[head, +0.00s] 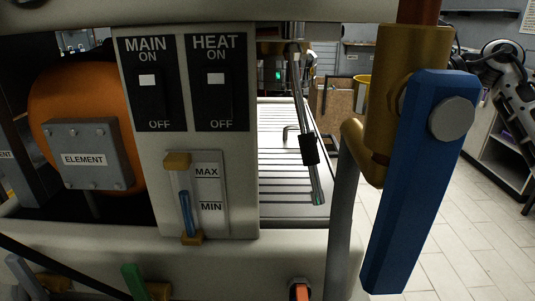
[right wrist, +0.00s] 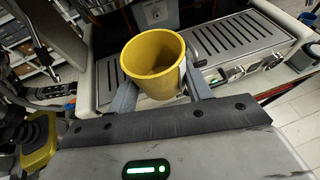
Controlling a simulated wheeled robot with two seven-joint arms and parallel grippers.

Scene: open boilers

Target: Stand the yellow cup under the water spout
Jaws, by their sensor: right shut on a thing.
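The yellow cup (right wrist: 140,80) is upright with its mouth up in the right wrist view, between the two fingers of my right gripper (right wrist: 160,82), which is shut on it. A yellow part that looks like the cup (head: 361,92) shows in the head view, mostly hidden behind the brass fitting. A thin metal tube with a black sleeve (head: 309,150) hangs over the slatted drip tray (head: 285,205), left of the cup; I cannot tell if it is the water spout. My left gripper is not in view.
The machine's switch panel (head: 200,85) fills the left of the head view. A brass fitting (head: 400,75) with a blue handle (head: 415,185) stands close in front. The drip tray (right wrist: 235,42) looks largely clear. Tiled floor (head: 450,240) is open at the right.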

